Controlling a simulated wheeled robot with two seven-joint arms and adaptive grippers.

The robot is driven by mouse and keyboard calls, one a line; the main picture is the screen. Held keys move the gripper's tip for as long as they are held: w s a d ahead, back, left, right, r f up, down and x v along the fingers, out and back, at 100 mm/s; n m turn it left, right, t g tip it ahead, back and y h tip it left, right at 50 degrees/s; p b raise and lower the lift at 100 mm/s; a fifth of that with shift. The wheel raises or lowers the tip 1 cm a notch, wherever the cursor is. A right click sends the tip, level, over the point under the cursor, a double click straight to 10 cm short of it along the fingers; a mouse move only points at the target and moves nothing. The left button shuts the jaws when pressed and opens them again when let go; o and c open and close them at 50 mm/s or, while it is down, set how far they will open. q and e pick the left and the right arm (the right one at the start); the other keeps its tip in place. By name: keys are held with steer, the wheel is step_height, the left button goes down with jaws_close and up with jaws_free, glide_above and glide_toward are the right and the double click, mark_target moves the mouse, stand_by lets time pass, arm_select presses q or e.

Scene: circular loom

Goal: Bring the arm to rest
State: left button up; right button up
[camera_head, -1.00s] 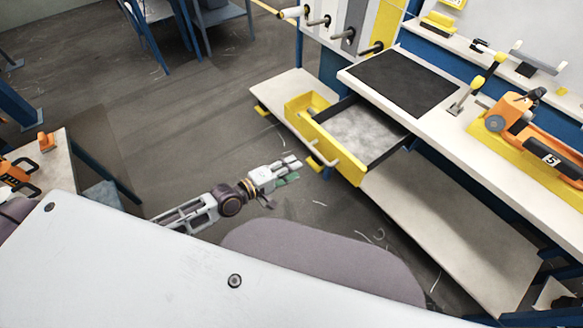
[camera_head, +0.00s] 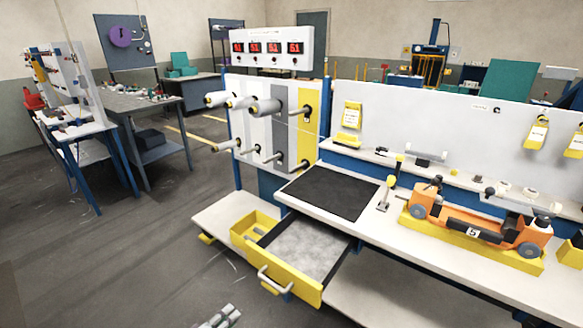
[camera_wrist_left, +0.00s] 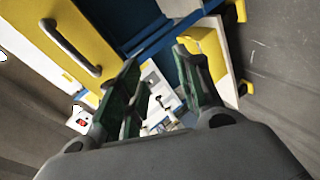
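My left gripper (camera_head: 221,317) shows only as its fingertips at the bottom edge of the head view. It is over the floor, in front of and left of the open drawer. In the left wrist view its two dark green-lined fingers (camera_wrist_left: 158,78) stand apart with nothing between them. The rest of the left arm is out of the head view. My right gripper is in neither view.
A drawer with a yellow front (camera_head: 289,278) stands pulled out under the worktop; its handle also shows in the left wrist view (camera_wrist_left: 72,48). A yellow bin (camera_head: 243,238) sits left of it. An orange machine (camera_head: 470,222) is on the bench. Floor at left is clear.

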arm_select(q)
steer(key=s+a+f+m+g+y, duration=0.15)
steer(key=s+a+f, duration=0.25)
steer(key=f, duration=0.5)
steer(key=s+a+f+m+g+y+p, duration=0.1)
steer(key=s+a+f+m+y, duration=0.15)
steer(key=a+f, duration=0.4)
steer(key=s+a+f+m+g+y, duration=0.1)
steer(key=s+a+f+g, duration=0.3)
steer(key=f, duration=0.6)
steer(key=s+f+m+g, duration=0.1)
steer(key=s+f+m, duration=0.1)
steer(key=s+f, duration=0.3)
steer(key=s+d+f+m+g+y+p, duration=0.1)
steer(key=s+f, duration=0.4)
steer(key=s, duration=0.9)
steer(key=s+d+f+m+g+y, duration=0.1)
steer(key=s+f+m+g, duration=0.1)
steer(key=s+f, duration=0.3)
steer(key=s+m, duration=0.1)
steer(key=s, duration=0.3)
steer(key=shift+s+m+p, duration=0.2)
steer(key=shift+m+p, duration=0.1)
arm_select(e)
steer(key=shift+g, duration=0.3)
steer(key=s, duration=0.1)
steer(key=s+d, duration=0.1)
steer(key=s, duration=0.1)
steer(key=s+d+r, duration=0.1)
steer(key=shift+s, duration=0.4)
